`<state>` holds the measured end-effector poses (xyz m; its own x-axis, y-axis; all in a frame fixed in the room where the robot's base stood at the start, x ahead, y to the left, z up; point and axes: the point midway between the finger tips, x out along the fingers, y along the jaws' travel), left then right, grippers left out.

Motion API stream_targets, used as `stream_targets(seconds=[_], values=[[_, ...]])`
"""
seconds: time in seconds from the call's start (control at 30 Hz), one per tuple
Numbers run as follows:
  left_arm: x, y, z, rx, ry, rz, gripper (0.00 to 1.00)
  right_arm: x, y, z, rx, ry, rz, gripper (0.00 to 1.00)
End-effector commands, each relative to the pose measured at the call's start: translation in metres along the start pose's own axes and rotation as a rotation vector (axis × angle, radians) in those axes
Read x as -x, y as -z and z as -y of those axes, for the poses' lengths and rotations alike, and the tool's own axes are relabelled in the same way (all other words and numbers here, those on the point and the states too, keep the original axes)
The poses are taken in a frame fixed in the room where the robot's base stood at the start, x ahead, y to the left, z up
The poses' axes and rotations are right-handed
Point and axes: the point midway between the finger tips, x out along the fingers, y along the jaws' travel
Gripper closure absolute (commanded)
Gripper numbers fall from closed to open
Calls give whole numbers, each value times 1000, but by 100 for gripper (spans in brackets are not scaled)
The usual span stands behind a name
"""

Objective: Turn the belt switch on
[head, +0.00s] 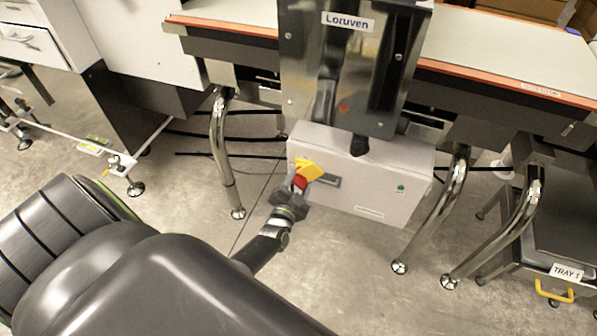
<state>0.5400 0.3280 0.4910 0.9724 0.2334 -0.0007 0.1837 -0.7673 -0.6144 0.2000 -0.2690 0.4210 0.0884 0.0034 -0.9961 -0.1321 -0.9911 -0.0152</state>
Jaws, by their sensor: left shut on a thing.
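The belt switch (308,171) is a yellow and red piece on the front of a light grey control box (390,196), left of the box's middle. The box sits low under the belt frame. My left gripper (297,186) reaches up to the box from below and is shut on the switch's red part. The gripper hides part of the switch, and I cannot tell its exact turn position. My right gripper is not in view.
A steel panel marked Loruven (348,22) hangs above the box. Bent chrome legs (222,150) stand on both sides of it. A cart marked TRAY 1 (566,272) is at the lower right. A green button (401,188) is on the box. Bare floor lies in front.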

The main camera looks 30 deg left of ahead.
Motion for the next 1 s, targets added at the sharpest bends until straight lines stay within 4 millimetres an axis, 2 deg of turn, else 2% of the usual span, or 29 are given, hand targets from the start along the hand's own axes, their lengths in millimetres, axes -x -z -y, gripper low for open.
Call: stream_targets(seconds=[0.2,0.5,0.7,1.0], values=[[0,2,1,-175,0,0,94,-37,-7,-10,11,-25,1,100],[0,1,-1,-450,0,0,94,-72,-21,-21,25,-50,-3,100],[0,0,-2,-626,0,0,94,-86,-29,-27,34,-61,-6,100],[0,-1,-3,-821,0,0,94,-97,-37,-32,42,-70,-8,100]])
